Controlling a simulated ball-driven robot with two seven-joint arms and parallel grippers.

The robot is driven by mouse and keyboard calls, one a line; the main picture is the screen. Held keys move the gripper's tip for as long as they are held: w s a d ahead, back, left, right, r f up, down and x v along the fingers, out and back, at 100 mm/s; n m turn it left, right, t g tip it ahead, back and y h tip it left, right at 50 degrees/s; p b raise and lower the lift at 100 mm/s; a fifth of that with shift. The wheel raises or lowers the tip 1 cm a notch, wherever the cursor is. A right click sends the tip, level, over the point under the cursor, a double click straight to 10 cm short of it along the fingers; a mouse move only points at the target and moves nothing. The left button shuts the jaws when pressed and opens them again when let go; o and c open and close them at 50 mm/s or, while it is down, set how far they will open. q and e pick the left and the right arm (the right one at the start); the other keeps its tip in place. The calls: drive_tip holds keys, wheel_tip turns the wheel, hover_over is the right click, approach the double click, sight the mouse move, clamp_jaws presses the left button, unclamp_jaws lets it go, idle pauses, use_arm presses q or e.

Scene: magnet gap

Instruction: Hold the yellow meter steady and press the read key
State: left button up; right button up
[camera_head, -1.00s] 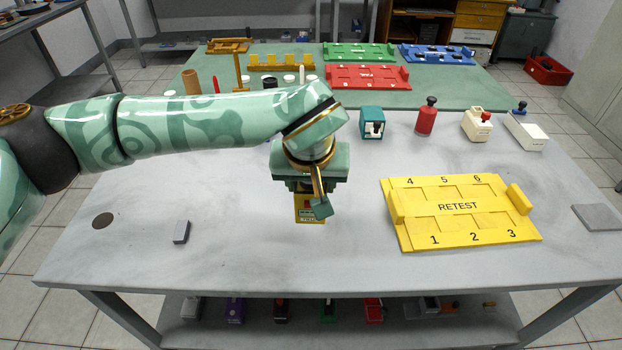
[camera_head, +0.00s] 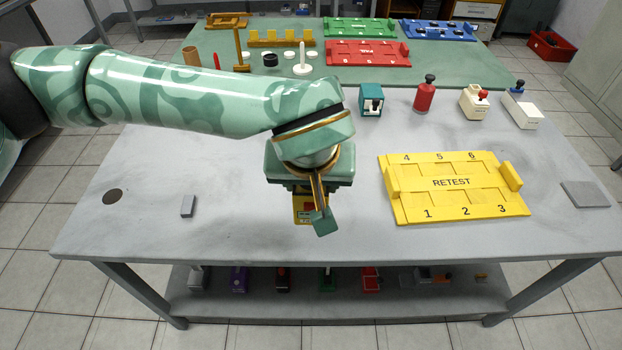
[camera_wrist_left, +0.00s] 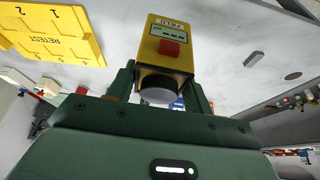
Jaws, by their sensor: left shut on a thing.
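The yellow meter (camera_head: 300,214) is held in my left gripper (camera_head: 313,207), mostly hidden behind it in the head view. In the left wrist view the meter (camera_wrist_left: 154,63) sits between the two green fingers of my left gripper (camera_wrist_left: 160,86). A red square key (camera_wrist_left: 169,47) shows on its face, below a small pale display (camera_wrist_left: 170,32) with dark dashes. A grey round end (camera_wrist_left: 158,96) faces the wrist camera. I cannot tell whether the meter touches the table. Nothing is seen touching the red key. My right gripper is in neither view now.
A yellow RETEST tray (camera_head: 450,183) lies right of the gripper. A small grey block (camera_head: 188,206) lies to the left. A teal device (camera_head: 371,99), a red one (camera_head: 424,95) and two white ones stand along the back. The front middle of the grey table (camera_head: 240,230) is clear.

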use_arm(q)
drive_tip(key=w+f+b, duration=0.4)
drive_tip(key=w+f, duration=0.1)
drive_tip(key=w, duration=0.1)
drive_tip(key=w+f+b, duration=0.4)
drive_tip(key=w+f, duration=0.2)
drive_tip(key=shift+w+f, duration=0.15)
drive_tip(key=shift+w, duration=0.05)
drive_tip(key=shift+w+f+b, duration=0.3)
drive_tip(key=shift+w+f, duration=0.05)
drive_tip(key=shift+w, duration=0.15)
drive_tip(key=shift+r, duration=0.1)
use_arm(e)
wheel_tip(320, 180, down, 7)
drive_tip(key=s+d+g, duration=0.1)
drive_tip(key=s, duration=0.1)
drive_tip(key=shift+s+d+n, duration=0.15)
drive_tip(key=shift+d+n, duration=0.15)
use_arm(q)
drive_tip(key=shift+f, duration=0.3)
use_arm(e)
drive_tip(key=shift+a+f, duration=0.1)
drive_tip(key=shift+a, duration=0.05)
use_arm(q)
drive_tip(key=shift+f, duration=0.1)
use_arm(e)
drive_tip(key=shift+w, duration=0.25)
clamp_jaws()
